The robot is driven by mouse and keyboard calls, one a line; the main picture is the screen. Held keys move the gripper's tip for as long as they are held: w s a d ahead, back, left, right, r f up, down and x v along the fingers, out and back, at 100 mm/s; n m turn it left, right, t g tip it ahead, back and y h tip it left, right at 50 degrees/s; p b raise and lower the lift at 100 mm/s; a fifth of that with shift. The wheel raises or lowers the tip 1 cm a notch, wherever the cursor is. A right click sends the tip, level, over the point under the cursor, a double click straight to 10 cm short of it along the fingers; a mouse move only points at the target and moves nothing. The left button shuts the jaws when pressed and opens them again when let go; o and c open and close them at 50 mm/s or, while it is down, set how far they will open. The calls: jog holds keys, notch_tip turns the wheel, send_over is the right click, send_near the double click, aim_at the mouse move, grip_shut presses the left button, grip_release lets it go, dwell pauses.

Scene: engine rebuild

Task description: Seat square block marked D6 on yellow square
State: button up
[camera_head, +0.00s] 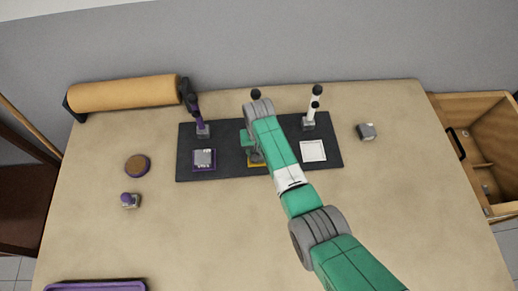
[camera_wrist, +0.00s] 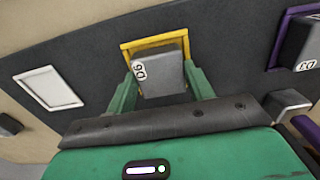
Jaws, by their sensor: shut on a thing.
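The square block marked D6 (camera_wrist: 165,76) is grey, with a white label on its left side in the wrist view. My gripper (camera_wrist: 160,80) is shut on it, with one green finger on each side. The block is over the yellow square (camera_wrist: 150,42), whose yellow border shows behind and at the left of it. I cannot tell whether the block touches the mat or hangs a little above. In the head view my gripper and arm hide the block, and only a bit of the yellow square (camera_head: 257,165) shows.
The dark mat (camera_head: 230,165) also has an empty white square (camera_head: 312,151) and a purple square (camera_head: 203,168) holding a grey block. Upright purple (camera_head: 198,118) and white (camera_head: 314,105) handled parts stand behind. A loose grey block (camera_head: 366,131) lies right of the mat. The table front is mostly clear.

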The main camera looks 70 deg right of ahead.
jog(key=o, duration=1.2)
jog(key=shift+o, duration=0.2)
notch_tip(320, 180, up, 8)
jog(key=shift+f+p, duration=0.1)
jog(key=shift+p, duration=0.95)
